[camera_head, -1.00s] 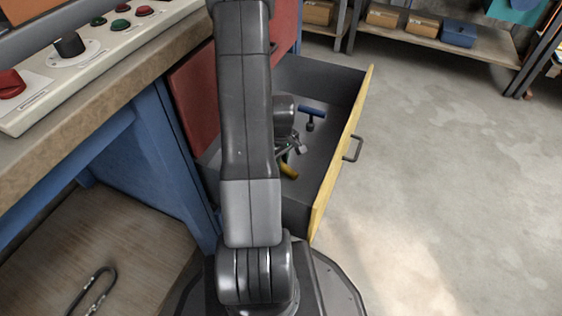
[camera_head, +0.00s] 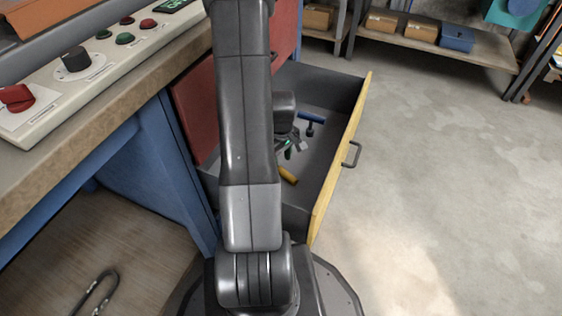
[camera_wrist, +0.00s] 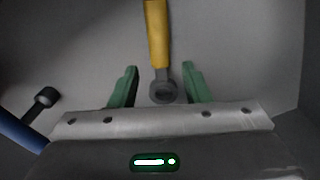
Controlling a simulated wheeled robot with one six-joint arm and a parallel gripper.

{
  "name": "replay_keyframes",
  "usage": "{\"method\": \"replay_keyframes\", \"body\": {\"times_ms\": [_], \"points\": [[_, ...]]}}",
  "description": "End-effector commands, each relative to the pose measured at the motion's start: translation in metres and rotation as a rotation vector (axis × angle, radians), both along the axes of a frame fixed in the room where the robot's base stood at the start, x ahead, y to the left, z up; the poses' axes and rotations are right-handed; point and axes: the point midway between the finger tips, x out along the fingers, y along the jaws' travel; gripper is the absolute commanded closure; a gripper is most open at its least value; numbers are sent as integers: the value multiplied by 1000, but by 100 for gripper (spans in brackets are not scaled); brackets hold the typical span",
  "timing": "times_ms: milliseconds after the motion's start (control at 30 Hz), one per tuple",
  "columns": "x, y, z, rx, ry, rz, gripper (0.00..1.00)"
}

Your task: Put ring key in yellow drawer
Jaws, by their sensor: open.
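The ring key has a yellow handle and a dark ring end. It lies in the drawer, its handle (camera_head: 288,175) showing beside my arm in the head view. In the wrist view the ring key (camera_wrist: 158,40) points away from me, with its ring end between the fingers. My gripper (camera_wrist: 159,68) has green fingers spread apart, with a gap on each side of the key. In the head view my gripper (camera_head: 290,148) is low inside the drawer, partly hidden by my arm. The yellow drawer (camera_head: 341,150) is pulled open, with a yellow front and dark inside.
A blue-handled tool (camera_head: 311,118) lies farther back in the drawer and at the lower left of the wrist view (camera_wrist: 42,99). The workbench with a control panel (camera_head: 90,65) stands at the left. Shelves with boxes (camera_head: 440,45) are at the back; the right floor is clear.

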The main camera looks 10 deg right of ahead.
Motion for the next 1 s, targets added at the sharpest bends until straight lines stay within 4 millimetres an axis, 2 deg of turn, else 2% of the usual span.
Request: {"method": "replay_keyframes", "body": {"times_ms": [33, 200, 400, 1000], "points": [[1, 0, 19, -1, -4, 0, 57], [1, 0, 53, 0, -4, 0, 57], [0, 0, 77, 0, -1, 0, 57], [0, 0, 81, 0, 0, 0, 57]]}}
